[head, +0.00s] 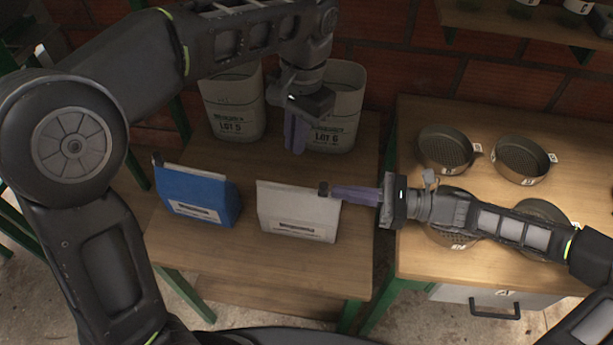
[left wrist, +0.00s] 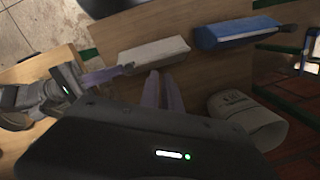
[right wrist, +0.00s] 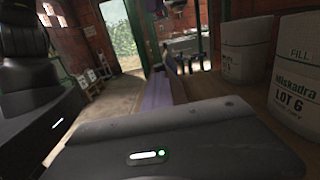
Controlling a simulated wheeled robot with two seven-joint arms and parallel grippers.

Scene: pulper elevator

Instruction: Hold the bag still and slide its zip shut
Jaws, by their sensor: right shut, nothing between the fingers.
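A white bag (head: 298,212) with a label stands on the wooden table; it also shows in the left wrist view (left wrist: 153,52). A small dark zip slider (head: 323,188) sits at the right end of its top edge. My right gripper (head: 335,190) is shut, its fingertips right by the slider; I cannot tell if they touch it. My left gripper (head: 294,150) points down behind the white bag, apart from it. Its fingers (left wrist: 162,75) show a narrow gap with nothing between them. In the right wrist view, the bag is not clearly visible.
A blue bag (head: 198,196) stands left of the white one, with a dark slider (head: 157,159) at its left end. Containers marked Lot 5 (head: 233,105) and Lot 6 (head: 340,105) stand behind. Round sieves (head: 522,160) lie on the right table.

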